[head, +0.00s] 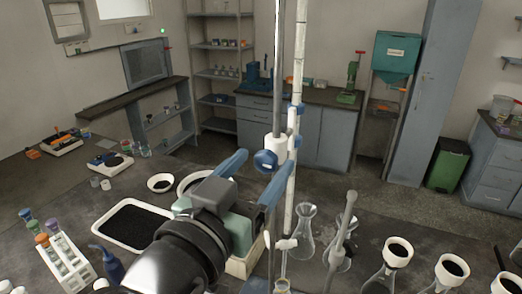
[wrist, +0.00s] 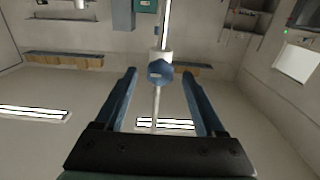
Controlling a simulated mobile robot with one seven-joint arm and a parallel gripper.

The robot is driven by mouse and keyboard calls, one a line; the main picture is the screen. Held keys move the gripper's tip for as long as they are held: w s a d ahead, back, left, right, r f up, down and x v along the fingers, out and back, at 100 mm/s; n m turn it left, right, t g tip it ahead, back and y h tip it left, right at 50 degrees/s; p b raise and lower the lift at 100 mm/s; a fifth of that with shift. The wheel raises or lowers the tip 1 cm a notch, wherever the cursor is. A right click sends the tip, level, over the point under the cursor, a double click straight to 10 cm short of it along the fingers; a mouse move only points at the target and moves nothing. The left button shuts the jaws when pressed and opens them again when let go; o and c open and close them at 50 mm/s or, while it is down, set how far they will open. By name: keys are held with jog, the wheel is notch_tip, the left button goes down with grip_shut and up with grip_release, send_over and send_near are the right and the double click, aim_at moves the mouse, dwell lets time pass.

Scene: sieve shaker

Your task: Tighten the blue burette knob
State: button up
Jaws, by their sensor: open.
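The blue burette knob (head: 265,160) sits on a white clamp on the burette stand's metal rod, left of the white burette tube (head: 291,190). In the wrist view the blue knob (wrist: 160,72) faces me, centred just beyond the fingertips. My gripper (head: 258,178) is open, its two blue fingers on either side of the line to the knob. In the wrist view the open gripper (wrist: 158,78) has nothing between its fingers. I cannot tell in the head view how close the fingertips are to the knob.
The bench holds a black-filled white tray (head: 133,226), a rack of capped tubes (head: 62,258) and a blue squeeze bottle (head: 108,264). Flasks with funnels (head: 390,262) stand at the right. A clear glass flask (head: 304,235) stands close by the burette.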

jog(key=shift+w+d, duration=0.2)
jog(key=shift+w, duration=0.2)
jog(key=shift+c, duration=0.4)
grip_shut()
